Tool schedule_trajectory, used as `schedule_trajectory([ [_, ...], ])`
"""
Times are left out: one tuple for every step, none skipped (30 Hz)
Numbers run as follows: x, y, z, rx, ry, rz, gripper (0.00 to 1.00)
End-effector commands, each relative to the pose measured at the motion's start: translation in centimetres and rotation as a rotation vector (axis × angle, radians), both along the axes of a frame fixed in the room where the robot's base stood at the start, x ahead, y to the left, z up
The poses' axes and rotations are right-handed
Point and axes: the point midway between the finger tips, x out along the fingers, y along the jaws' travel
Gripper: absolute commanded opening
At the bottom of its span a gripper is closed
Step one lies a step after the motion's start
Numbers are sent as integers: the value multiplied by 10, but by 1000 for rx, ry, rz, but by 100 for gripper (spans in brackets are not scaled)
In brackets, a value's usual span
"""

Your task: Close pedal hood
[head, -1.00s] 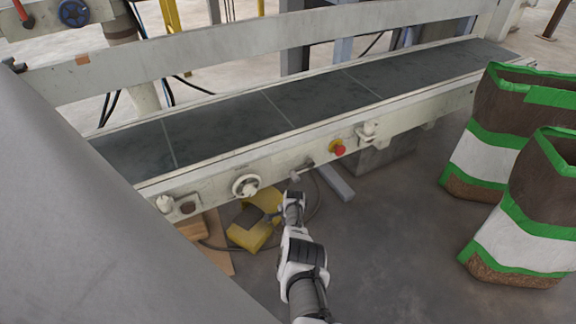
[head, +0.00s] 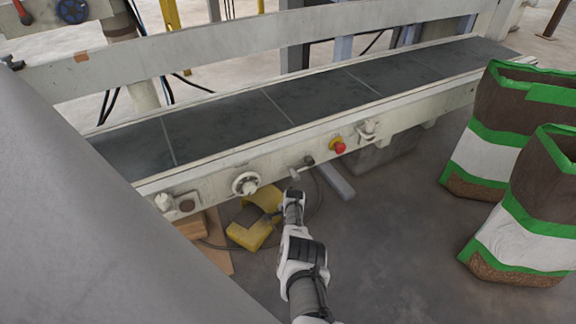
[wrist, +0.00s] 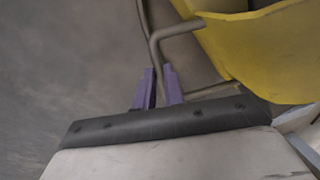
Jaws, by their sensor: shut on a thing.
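The pedal hood (head: 264,194) is yellow and sits low on the floor under the conveyor's near side, just beyond my gripper in the head view. The yellow pedal housing (head: 250,236) shows below it, with a dark area between. In the wrist view the hood's yellow shell (wrist: 265,50) fills the upper right. A bent grey handle rod (wrist: 180,30) sticks out from it. My gripper (wrist: 159,78) has its two purple fingers shut with the rod passing between them. In the head view my gripper (head: 293,186) partly hides the hood's right side.
The conveyor (head: 270,105) runs above, with a white knob (head: 245,184) and a red button (head: 340,148) on its side rail. Wooden pieces (head: 216,245) lie left of the pedal. Filled bags (head: 525,215) stand at right. The floor (head: 395,235) between is clear.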

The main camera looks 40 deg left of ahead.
Motion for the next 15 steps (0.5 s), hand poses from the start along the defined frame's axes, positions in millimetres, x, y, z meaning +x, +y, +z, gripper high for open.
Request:
schedule_trajectory([
  [0,0,-1,0,0,0,0],
  [1,1,-1,1,0,0,0],
  [1,3,-2,0,-1,1,0],
  [2,4,-3,1,-2,1,0],
  [3,6,-4,2,-2,1,0],
  [5,10,-5,3,-3,1,0],
  [6,12,-6,3,-3,1,0],
  [7,15,-7,4,-4,2,0],
  [9,19,-8,5,-4,2,0],
  [10,22,-8,5,-4,2,0],
  [12,25,-8,5,-4,2,0],
  [13,28,-8,5,-4,1,0],
  [14,31,-8,5,-4,1,0],
  [15,33,-7,4,-4,0,0],
  [16,36,-6,4,-4,0,0],
])
